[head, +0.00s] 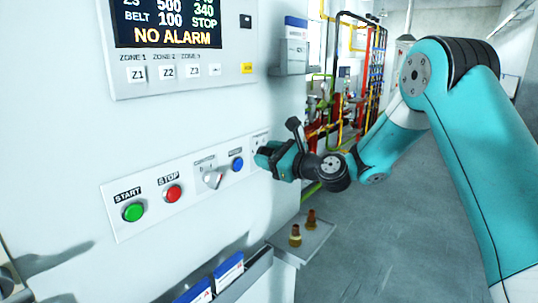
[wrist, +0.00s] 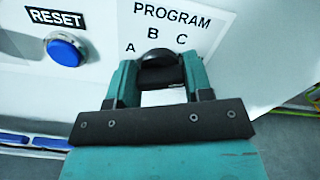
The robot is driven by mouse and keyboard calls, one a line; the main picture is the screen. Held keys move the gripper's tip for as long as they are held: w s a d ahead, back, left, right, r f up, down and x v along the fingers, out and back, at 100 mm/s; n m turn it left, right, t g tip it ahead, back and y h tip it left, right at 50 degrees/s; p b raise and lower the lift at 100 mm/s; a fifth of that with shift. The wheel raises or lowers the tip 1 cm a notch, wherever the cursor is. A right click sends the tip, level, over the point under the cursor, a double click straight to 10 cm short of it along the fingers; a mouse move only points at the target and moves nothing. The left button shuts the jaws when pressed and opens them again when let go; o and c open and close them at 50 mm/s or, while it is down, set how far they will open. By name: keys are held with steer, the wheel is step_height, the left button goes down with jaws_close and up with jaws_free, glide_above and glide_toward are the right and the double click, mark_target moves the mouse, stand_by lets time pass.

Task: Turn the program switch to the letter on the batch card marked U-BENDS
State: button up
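My gripper (head: 262,156) is at the right end of the button strip, in front of the program switch, which it mostly hides in the head view. In the wrist view, the black program switch knob (wrist: 157,66) sits below the letters A, B and C under the word PROGRAM. My gripper (wrist: 160,78) has its two teal fingers apart, one on each side of the knob. I cannot tell whether they touch it, nor which letter it points to. Blue-and-white cards, perhaps batch cards (head: 228,271), stand in a holder at the bottom; no marking on them is readable.
Left of the switch are the blue RESET button (wrist: 66,49), a grey selector (head: 212,179), a red STOP button (head: 173,194) and a green START button (head: 133,212). The display (head: 168,24) reads NO ALARM. A small shelf (head: 303,243) holds two brass-coloured fittings below my gripper.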

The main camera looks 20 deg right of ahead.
steer(key=shift+c, duration=0.9)
steer(key=shift+n, duration=0.3)
steer(key=n+b, duration=0.3)
steer(key=shift+f+n, duration=0.15)
steer(key=shift+n, duration=0.15)
steer(key=n+b, duration=0.4)
steer(key=shift+f+n, duration=0.1)
steer(key=shift+n, duration=0.2)
steer(key=n+b, duration=0.4)
steer(key=b, duration=0.1)
steer(key=shift+f, duration=0.1)
steer(key=n+b, duration=0.3)
steer(key=n, duration=0.1)
steer(key=shift+b, duration=0.35)
steer(key=shift+r+n+b, duration=0.2)
steer(key=shift+n+b, duration=0.25)
steer(key=shift+n, duration=0.05)
